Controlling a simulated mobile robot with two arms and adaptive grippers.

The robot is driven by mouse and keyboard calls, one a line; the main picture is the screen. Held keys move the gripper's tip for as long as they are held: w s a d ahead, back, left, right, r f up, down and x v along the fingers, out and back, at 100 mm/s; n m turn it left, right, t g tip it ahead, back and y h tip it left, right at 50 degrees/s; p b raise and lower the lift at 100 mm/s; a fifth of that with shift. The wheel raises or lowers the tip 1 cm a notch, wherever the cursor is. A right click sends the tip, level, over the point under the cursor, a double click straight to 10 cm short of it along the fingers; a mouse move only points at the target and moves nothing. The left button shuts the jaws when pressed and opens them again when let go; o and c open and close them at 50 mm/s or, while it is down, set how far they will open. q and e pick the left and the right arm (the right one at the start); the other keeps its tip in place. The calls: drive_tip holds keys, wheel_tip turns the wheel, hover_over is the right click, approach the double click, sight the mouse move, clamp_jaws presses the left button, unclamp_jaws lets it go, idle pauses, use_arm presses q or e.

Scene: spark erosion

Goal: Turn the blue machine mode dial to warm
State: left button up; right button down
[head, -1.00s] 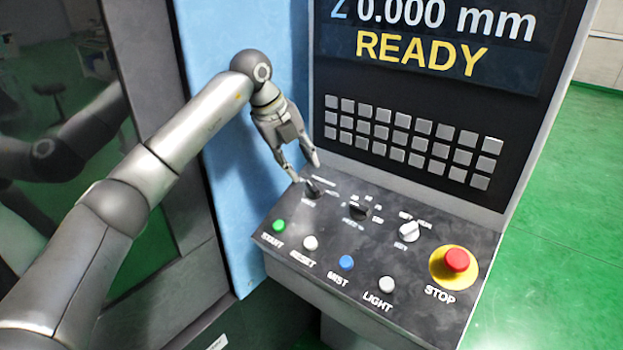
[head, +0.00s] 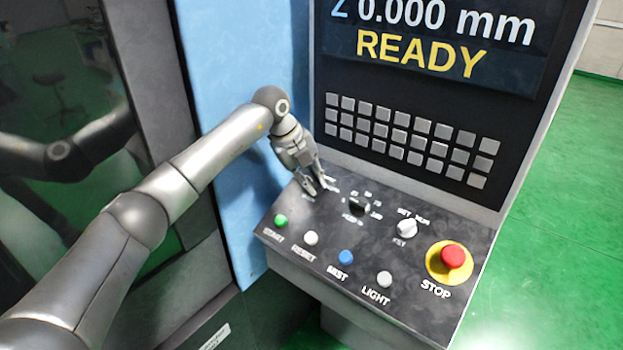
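The blue machine (head: 235,110) has a sloping dark control panel (head: 290,262). My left gripper (head: 317,188) points down at the panel's upper left corner, at the leftmost dial position. Its fingers cover that dial almost wholly, so its pointer is hidden and the labels around it are mostly covered or too small to read. Whether the fingers are closed on the dial or only stand around it I cannot tell. My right gripper is not in view.
A black dial (head: 359,207) sits close right of the gripper, then a pale key switch (head: 407,228). Below are the green start (head: 281,220), reset (head: 311,238), blue mist (head: 346,257) and light (head: 384,279) buttons. A red stop button (head: 453,256) is at right. The screen (head: 430,35) reads READY.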

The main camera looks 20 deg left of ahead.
use_arm(q)
clamp_jaws()
drive_tip(key=shift+m, duration=0.3)
drive_tip(key=m+b, duration=0.1)
drive_tip(key=m, duration=0.1)
drive_tip(key=shift+f+m+b, duration=0.1)
drive_tip(key=shift+m+b, duration=0.2)
drive_tip(key=shift+b, duration=0.05)
drive_tip(key=m+y+b, duration=0.1)
drive_tip(key=m, duration=0.3)
drive_tip(key=shift+m, duration=0.3)
drive_tip(key=m+y+b, duration=0.1)
drive_tip(key=m+b, duration=0.1)
drive_tip(key=m, duration=0.3)
drive_tip(key=shift+m+y+b, duration=0.4)
drive_tip(key=shift+m+b, duration=0.3)
drive_tip(key=shift+m, duration=1.4)
